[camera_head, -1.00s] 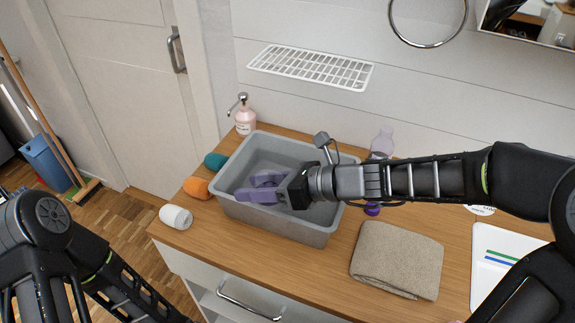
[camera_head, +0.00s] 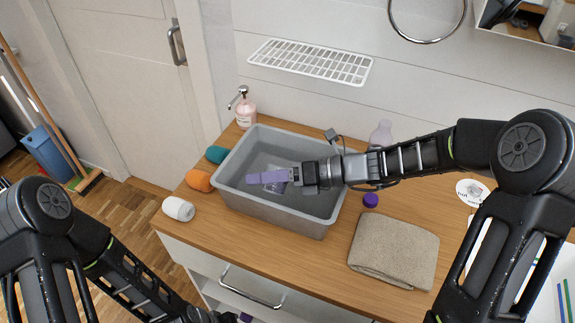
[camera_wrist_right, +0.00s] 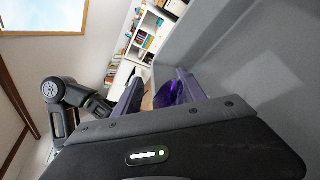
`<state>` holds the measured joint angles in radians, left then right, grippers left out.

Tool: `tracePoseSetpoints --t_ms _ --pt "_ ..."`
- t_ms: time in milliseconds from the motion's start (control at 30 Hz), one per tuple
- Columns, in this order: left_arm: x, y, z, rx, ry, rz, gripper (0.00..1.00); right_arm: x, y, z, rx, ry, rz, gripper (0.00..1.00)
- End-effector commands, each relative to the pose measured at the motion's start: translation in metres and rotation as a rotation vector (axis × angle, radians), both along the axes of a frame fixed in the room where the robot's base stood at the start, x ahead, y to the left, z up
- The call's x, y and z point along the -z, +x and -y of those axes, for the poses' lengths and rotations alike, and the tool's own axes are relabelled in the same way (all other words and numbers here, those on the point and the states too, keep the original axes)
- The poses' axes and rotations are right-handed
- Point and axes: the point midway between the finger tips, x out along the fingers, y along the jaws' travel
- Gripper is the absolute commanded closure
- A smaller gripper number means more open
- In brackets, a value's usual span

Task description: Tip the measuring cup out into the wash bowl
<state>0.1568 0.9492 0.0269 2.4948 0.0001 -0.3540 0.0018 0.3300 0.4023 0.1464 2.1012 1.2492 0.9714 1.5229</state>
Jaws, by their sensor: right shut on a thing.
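The wash bowl (camera_head: 275,216) is a grey rectangular tub on the wooden counter. My right gripper (camera_head: 260,180) reaches into it from the right, its purple fingers pointing left and lying over the tub's inside. The gripper is shut on a clear thing (camera_head: 274,187), probably the measuring cup, mostly hidden by the fingers in the head view. In the right wrist view, purple shows between the fingers (camera_wrist_right: 168,92). The cup's tilt and contents cannot be made out. Of my left gripper only a purple bit (camera_head: 245,317) shows at the bottom edge.
A pink soap bottle (camera_head: 246,112) stands behind the tub. Teal (camera_head: 217,154), orange (camera_head: 199,180) and white (camera_head: 178,208) rolls lie left of it. A purple cap (camera_head: 370,199), a clear bottle (camera_head: 381,134) and a folded beige towel (camera_head: 394,252) are on the right.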

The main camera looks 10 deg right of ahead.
Motion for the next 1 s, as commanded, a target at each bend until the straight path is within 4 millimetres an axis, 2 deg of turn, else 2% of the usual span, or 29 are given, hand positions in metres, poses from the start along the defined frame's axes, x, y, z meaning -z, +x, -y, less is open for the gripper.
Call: tracePoseSetpoints --t_ms 567,1000 --pt "-0.004 -0.001 0.000 -0.001 0.001 -0.001 0.59 -0.006 0.000 0.000 -0.001 0.062 -0.091 0.91" --pt "-0.006 -0.001 0.000 0.000 0.002 -0.003 0.59 -0.013 0.001 0.001 0.000 0.154 -0.228 0.91"
